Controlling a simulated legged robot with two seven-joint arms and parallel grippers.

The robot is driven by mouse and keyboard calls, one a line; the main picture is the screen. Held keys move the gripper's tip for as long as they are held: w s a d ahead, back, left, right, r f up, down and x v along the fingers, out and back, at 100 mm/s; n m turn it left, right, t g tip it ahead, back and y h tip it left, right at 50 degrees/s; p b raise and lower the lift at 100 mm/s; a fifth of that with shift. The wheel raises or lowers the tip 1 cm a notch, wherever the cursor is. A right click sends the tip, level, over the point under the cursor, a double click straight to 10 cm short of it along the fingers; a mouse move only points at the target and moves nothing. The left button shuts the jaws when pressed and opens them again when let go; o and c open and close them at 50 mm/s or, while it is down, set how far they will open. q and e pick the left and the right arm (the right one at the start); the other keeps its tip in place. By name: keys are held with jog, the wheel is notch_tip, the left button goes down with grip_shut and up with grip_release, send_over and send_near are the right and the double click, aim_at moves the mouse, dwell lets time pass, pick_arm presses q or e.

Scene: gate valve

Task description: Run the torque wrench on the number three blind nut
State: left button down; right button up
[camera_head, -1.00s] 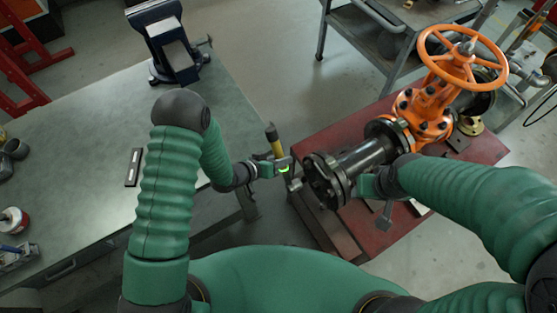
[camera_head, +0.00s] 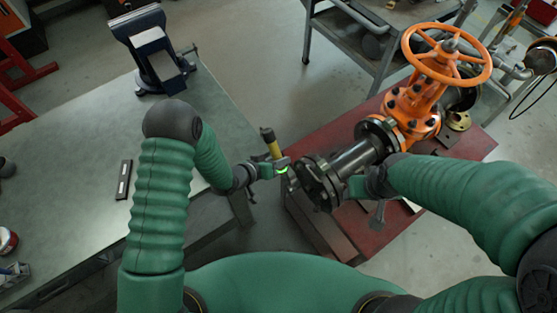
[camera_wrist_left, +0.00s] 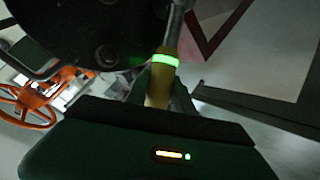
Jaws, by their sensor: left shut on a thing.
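The torque wrench (camera_head: 270,143) has a yellow grip and a dark end. My left gripper (camera_head: 279,168) is shut on it, just left of the dark blind flange (camera_head: 316,184) on the pipe end. A green light glows at the grip. In the left wrist view the yellow wrench (camera_wrist_left: 160,90) with its lit green ring sits between my fingers, its metal shaft running up beside the dark flange face (camera_wrist_left: 90,40). Which nut is number three, and whether the wrench is seated on one, I cannot tell. My right gripper (camera_head: 358,188) is at the flange's right side; its fingers are unclear.
The orange gate valve (camera_head: 418,100) with its handwheel (camera_head: 447,53) stands on a red table (camera_head: 375,235). A grey workbench (camera_head: 80,190) carries a vise (camera_head: 153,52) on the left. A grey cart (camera_head: 345,40) stands behind. Floor shows between bench and red table.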

pick_arm(q)
jog(key=shift+w+d+r, duration=0.15)
jog(key=shift+w+d, duration=0.2)
dwell(1.3)
jog(key=shift+s+a, duration=0.2)
jog(key=shift+a, duration=0.05)
dwell(1.4)
